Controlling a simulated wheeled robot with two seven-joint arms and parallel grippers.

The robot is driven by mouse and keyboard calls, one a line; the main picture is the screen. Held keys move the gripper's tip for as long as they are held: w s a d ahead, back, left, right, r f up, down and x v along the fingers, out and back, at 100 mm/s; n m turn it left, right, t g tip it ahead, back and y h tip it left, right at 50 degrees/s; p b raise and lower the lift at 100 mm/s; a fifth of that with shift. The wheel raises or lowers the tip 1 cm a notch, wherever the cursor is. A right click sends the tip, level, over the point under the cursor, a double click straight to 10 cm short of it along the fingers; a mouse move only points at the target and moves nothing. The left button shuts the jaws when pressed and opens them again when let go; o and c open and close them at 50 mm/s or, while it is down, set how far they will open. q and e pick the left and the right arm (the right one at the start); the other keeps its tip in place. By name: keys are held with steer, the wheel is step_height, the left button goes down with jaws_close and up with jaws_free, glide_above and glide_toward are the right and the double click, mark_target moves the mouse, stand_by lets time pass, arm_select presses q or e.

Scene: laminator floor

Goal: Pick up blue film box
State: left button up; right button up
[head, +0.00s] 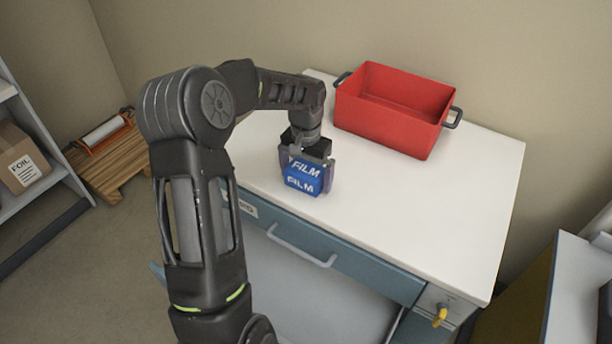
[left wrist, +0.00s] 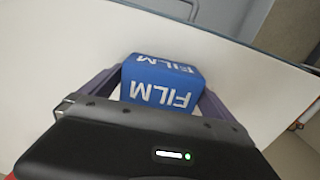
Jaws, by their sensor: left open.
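The blue film box (head: 303,177) with white FILM lettering stands on the white top of the cabinet, near its front edge. My left gripper (head: 308,174) is over the box from above, with one finger on each side of it. In the left wrist view the blue film box (left wrist: 162,84) sits between the two open fingers of my left gripper (left wrist: 160,88). I cannot tell whether the fingers touch its sides. My right gripper is not in view.
A red bin (head: 392,108) with dark handles stands at the back of the white cabinet top (head: 420,205). A blue drawer front (head: 330,258) with a handle is below the front edge. A shelf with a FOIL box (head: 22,158) and a wooden pallet (head: 108,160) are at left.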

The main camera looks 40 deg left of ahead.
mark_target(306, 169)
arm_select(q)
steer(key=shift+c, duration=0.6)
steer(key=c, duration=1.4)
steer(key=shift+o, duration=0.2)
step_height(306, 169, up, 10)
steer(key=shift+r+b, duration=0.1)
steer(key=shift+b, duration=0.5)
